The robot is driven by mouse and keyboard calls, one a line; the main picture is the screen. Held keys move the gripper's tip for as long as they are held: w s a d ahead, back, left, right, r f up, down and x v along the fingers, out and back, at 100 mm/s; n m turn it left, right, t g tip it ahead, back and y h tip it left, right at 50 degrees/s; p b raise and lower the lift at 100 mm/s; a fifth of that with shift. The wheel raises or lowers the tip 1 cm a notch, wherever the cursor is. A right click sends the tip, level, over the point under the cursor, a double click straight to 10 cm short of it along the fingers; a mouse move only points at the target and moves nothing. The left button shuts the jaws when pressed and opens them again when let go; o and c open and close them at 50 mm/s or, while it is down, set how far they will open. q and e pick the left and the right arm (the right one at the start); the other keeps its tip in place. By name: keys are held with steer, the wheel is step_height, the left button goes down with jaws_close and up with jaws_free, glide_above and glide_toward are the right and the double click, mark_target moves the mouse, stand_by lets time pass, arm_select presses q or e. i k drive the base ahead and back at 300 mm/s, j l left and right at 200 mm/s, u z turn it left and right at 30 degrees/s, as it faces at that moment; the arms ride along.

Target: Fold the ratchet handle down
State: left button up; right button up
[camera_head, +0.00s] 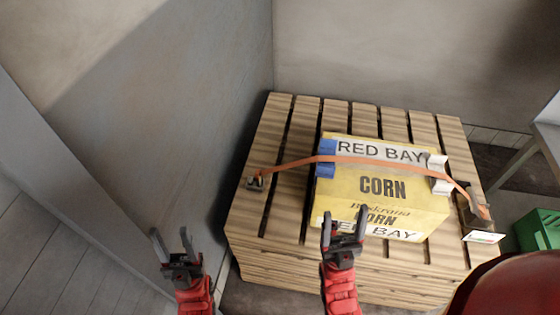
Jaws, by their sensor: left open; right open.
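A ratchet (477,214) sits at the right edge of the wooden pallet, at the end of an orange strap (378,161); it is small and dark, and I cannot tell the handle's angle. The strap runs over a yellow corn box (340,196) to a small anchor (256,183) on the pallet's left side. My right gripper (345,222) is open and empty, in front of the box's lower left part, well left of the ratchet. My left gripper (173,243) is open and empty, left of the pallet near the wall.
The slatted pallet stack (270,143) stands in a corner between grey walls. A blue protector (326,159) and a white one (439,174) sit under the strap at the box edges. A green crate (537,230) stands at the right. A red rounded shape covers the lower right corner.

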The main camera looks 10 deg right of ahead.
mark_target(474, 209)
steer(key=k+l+z, duration=0.1)
steer(key=k, duration=0.4)
steer(key=z, duration=1.5)
